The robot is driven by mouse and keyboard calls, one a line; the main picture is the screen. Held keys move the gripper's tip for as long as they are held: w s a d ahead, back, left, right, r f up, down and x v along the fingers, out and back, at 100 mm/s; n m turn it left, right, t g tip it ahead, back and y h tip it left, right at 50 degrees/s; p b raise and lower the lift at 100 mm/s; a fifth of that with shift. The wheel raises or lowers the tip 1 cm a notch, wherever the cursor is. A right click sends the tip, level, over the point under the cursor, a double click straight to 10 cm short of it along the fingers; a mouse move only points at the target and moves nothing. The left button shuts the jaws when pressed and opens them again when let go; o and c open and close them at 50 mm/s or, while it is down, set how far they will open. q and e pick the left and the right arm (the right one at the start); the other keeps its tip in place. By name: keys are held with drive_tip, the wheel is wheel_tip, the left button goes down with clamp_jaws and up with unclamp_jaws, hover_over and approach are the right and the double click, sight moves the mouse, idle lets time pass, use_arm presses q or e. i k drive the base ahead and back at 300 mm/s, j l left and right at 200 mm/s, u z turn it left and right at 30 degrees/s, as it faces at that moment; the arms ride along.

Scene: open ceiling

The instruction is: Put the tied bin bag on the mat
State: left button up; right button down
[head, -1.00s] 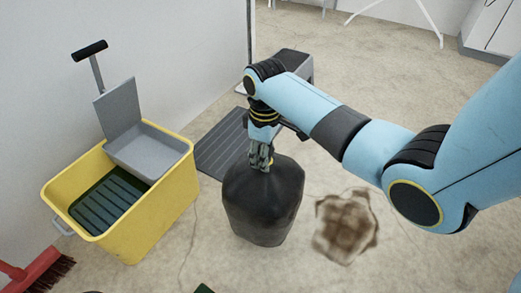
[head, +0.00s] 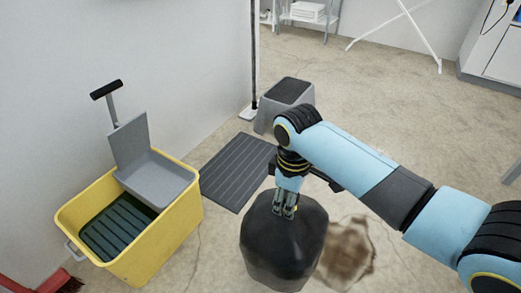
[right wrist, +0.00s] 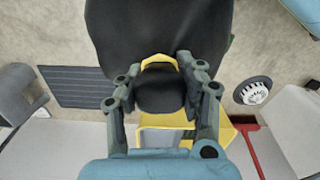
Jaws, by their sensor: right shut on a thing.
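The tied bin bag (head: 283,240) is black and bulky, with a yellow tie at its neck. My right gripper (head: 285,208) is shut on its top from above. The right wrist view shows the fingers either side of the neck and the yellow tie (right wrist: 158,61) between them. The mat (head: 238,170) is dark grey and ribbed, lying flat on the floor behind and left of the bag, with nothing on it. It also shows in the right wrist view (right wrist: 75,87). Whether the bag touches the floor I cannot tell. My left gripper is not in view.
A yellow mop bucket (head: 165,240) with a grey wringer stands left of the mat. A grey step stool (head: 270,116) stands behind the mat by the wall. A brown stain (head: 348,250) marks the floor right of the bag. A red broom (head: 62,284) lies at bottom left.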

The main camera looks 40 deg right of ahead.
sight(239, 165)
drive_tip(key=i+l+u, duration=0.15)
drive_tip(key=l, duration=0.35)
drive_tip(key=i+l+u, duration=0.15)
drive_tip(key=l, duration=0.4)
drive_tip(key=l+u, duration=0.2)
drive_tip(key=l, duration=0.3)
drive_tip(key=i+l+u, duration=0.1)
drive_tip(key=i+l, duration=0.3)
drive_tip(key=i, duration=0.15)
